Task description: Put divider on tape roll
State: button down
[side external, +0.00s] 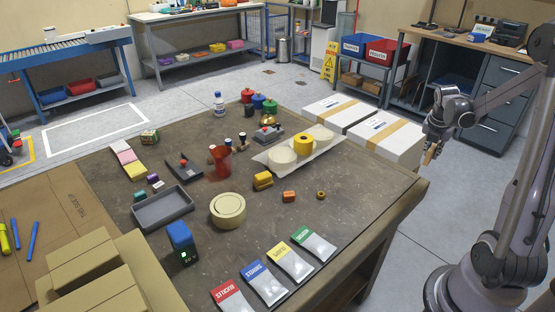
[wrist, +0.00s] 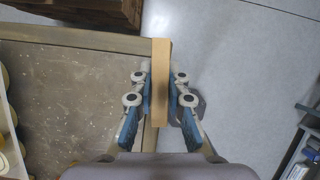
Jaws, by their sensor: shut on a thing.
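My gripper (side external: 433,142) is at the right, beyond the table's right edge and raised near the white boxes. It is shut on a tan, flat, wood-coloured piece, the divider (side external: 430,155). In the wrist view the divider (wrist: 161,75) stands between the blue finger pads of my gripper (wrist: 160,98), over the table edge. A cream tape roll (side external: 228,209) lies flat on the table, left of and far from my gripper. A yellow roll (side external: 304,146) sits on a pale tray at the back right. Neither roll is clearly visible in the wrist view.
The table (side external: 345,195) has free room at its right side. A grey bin (side external: 163,208) and a blue device (side external: 182,242) stand left of the cream roll. Several labelled packets (side external: 290,261) lie in front. White boxes (side external: 385,138) stand behind the table's right edge.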

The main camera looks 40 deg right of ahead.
jog(key=shift+s+d+r, duration=0.1)
jog(key=shift+s+r, duration=0.05)
jog(key=shift+s, duration=0.05)
